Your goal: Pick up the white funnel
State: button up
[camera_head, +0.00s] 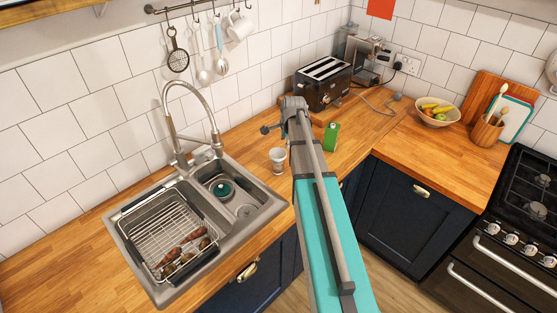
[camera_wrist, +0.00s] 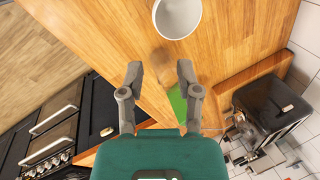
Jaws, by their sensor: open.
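A white, round, open-mouthed vessel (camera_wrist: 177,16) shows at the top edge of the wrist view, partly cut off. It looks like the pale tapered vessel (camera_head: 278,158) standing on the wooden counter right of the sink in the head view. I take it to be the white funnel; its spout does not show. My gripper (camera_wrist: 160,70) is open and empty, with the vessel apart from and beyond its fingertips. In the head view my gripper (camera_head: 268,129) is small and partly hidden by my arm, above the counter behind the vessel.
A green object (camera_head: 331,137) stands right of my arm, near the black toaster (camera_head: 323,83). The sink (camera_head: 200,220) with tall tap (camera_head: 172,120) and wire rack (camera_head: 168,238) lies left. A fruit bowl (camera_head: 437,115) sits right. Wooden counter around the vessel is mostly clear.

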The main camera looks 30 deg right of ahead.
jog(key=b, duration=0.7)
send_over(280, 164)
jog(key=s, duration=0.1)
notch_tip(280, 164, down, 7)
jog(key=shift+s+d+f, duration=0.15)
jog(key=shift+s+d, duration=0.05)
jog(key=shift+d, duration=0.1)
jog(key=shift+b+x, duration=2.4)
jog(key=shift+x, duration=0.2)
jog(key=shift+a, duration=0.2)
grip_shut()
